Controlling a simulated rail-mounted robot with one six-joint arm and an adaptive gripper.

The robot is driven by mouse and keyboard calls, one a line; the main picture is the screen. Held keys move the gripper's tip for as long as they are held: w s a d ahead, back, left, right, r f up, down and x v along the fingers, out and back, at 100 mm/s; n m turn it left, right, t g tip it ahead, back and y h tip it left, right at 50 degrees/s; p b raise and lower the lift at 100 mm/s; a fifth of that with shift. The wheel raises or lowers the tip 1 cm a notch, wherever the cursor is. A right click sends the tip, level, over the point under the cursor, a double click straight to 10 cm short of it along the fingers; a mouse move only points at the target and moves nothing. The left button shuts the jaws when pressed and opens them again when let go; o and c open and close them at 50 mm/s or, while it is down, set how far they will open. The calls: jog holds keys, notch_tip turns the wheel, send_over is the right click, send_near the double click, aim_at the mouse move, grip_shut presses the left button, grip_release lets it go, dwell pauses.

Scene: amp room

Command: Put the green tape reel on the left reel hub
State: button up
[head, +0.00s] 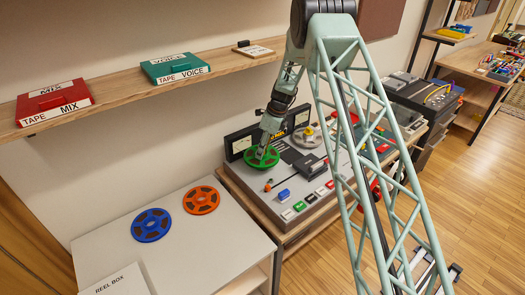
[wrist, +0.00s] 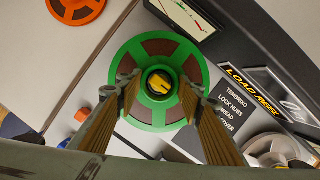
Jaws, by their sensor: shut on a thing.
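The green tape reel (head: 251,161) is at the left end of the tape deck (head: 262,185), where the left hub lies. My gripper (head: 266,150) comes down onto its middle from above. In the wrist view the fingers (wrist: 158,84) are shut on the reel's centre, one on each side, and the green reel (wrist: 158,52) looks roughly flat. A yellow and black centre piece, apparently the left hub (wrist: 159,84), shows through the reel's middle. I cannot tell whether the reel rests on the deck or is slightly above it. The right hub (head: 308,132) has a yellow centre.
An orange reel (head: 201,200) and a blue reel (head: 152,225) lie on the white cabinet to the left, near the reel box (head: 122,281). Meters and a lit "LOAD REEL" sign (wrist: 251,91) stand behind the deck. A wall shelf (head: 140,87) holds tape boxes above.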

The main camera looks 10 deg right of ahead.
jog(key=shift+f+b, duration=0.45)
jog(key=shift+f, duration=0.8)
dwell(0.9)
jog(key=o, duration=1.1)
jog(key=shift+o, duration=0.2)
jog(key=v, duration=1.1)
jog(key=shift+r, duration=0.4)
jog(key=shift+d, duration=0.1)
jog(key=shift+r, duration=0.1)
